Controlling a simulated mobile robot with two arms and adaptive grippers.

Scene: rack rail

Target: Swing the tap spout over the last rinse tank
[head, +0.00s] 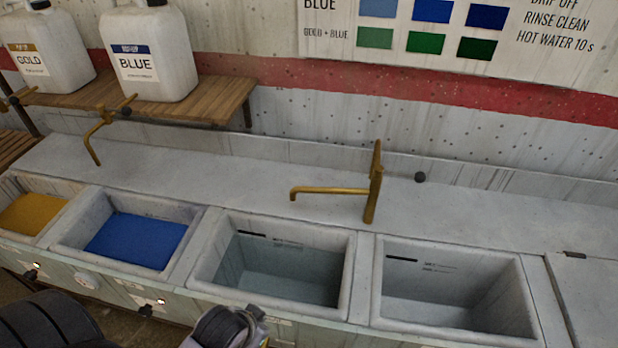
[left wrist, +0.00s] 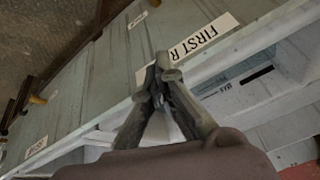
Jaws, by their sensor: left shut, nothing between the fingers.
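The brass tap (head: 372,190) stands on the ledge behind the two grey rinse tanks. Its spout (head: 325,190) points left, with its tip behind the first rinse tank (head: 352,262). The last rinse tank (head: 537,310) is to the right and has no spout over it. My left gripper (left wrist: 165,68) is shut and empty in the left wrist view, close to the tank front by a label reading "FIRST R". It is well away from the tap, low at the bottom edge of the head view. My right gripper is in neither view.
Blue (head: 135,240) and gold (head: 30,213) dye tanks are at the left. Another brass tap (head: 95,135) hangs behind them. A wooden shelf (head: 215,95) holds two white jugs (head: 150,50). The ledge around the right tap is mostly clear.

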